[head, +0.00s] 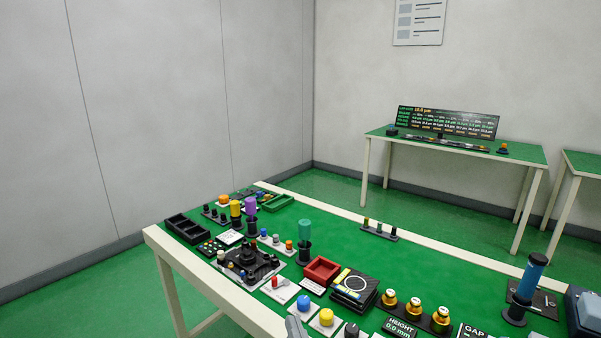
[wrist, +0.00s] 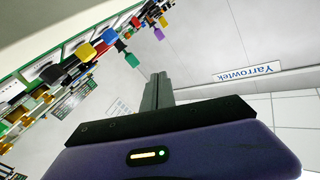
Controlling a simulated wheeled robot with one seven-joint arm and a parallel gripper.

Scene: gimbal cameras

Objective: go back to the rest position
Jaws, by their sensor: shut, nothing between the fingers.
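My gripper (wrist: 157,92) shows in the wrist view with its grey fingers together and nothing between them. It points out into open space, away from the table, with a pale wall beyond. In the head view, a small grey piece at the bottom edge may be part of my arm, but I cannot tell; the gripper's fingers are not clear there. The green worktable (head: 410,256) with its pale rim fills the lower part of the head view.
The table holds a red tray (head: 321,270), a black box with a ring (head: 355,287), a teal-topped post (head: 304,231), a blue cylinder (head: 531,274) and black bins (head: 186,229). A back table (head: 400,141) carries a display (head: 447,122). Green floor lies between.

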